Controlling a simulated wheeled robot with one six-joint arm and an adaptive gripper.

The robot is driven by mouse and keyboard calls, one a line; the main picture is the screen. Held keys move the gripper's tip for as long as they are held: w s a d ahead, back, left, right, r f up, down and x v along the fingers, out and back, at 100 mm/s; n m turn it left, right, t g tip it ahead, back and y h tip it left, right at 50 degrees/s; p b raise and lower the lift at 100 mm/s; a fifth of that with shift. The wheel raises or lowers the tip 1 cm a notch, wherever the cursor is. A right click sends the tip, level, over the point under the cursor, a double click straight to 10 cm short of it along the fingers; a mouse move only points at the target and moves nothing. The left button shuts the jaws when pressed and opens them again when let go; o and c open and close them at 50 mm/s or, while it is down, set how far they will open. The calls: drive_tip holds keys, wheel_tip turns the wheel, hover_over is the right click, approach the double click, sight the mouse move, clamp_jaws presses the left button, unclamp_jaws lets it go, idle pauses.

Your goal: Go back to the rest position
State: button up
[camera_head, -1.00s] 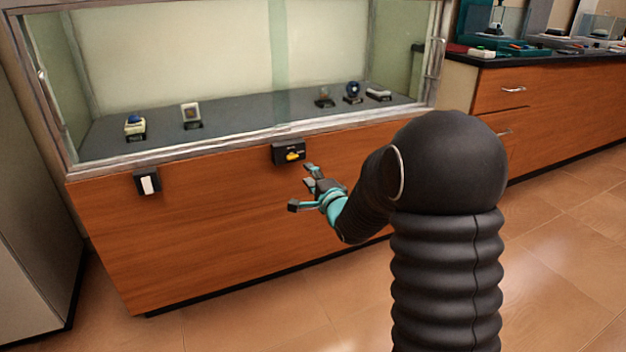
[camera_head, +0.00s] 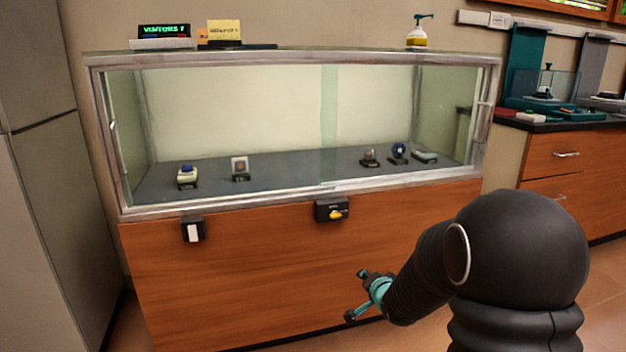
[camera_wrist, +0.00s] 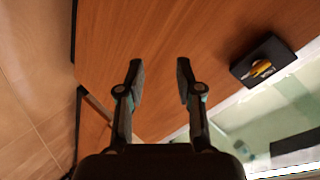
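My gripper (camera_head: 358,293) is in front of the wooden front of the display case (camera_head: 260,270), below the black box with the yellow knob (camera_head: 334,211). In the wrist view my gripper (camera_wrist: 158,75) shows its two fingers apart with nothing between them. The box with the yellow knob also shows in the wrist view (camera_wrist: 262,64), to the right of the fingers and apart from them.
A white switch (camera_head: 193,232) is on the case's left front. A pump bottle (camera_head: 418,34) and a lit sign (camera_head: 164,31) stand on top. A drawer counter (camera_head: 565,165) is at right.

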drive_tip(key=s+d+r+n+g+h+p, duration=0.25)
drive_tip(key=s+n+g, duration=0.45)
drive_tip(key=s, duration=1.2)
drive_tip(key=s+a+r+n+p, duration=0.2)
drive_tip(key=s+r+p, duration=0.3)
drive_tip(key=s+r, duration=1.2)
drive_tip(key=shift+s+r+n+y, duration=0.35)
drive_tip(key=shift+s+n+y, duration=0.1)
drive_tip(key=shift+s, duration=0.4)
drive_tip(key=shift+a, duration=0.1)
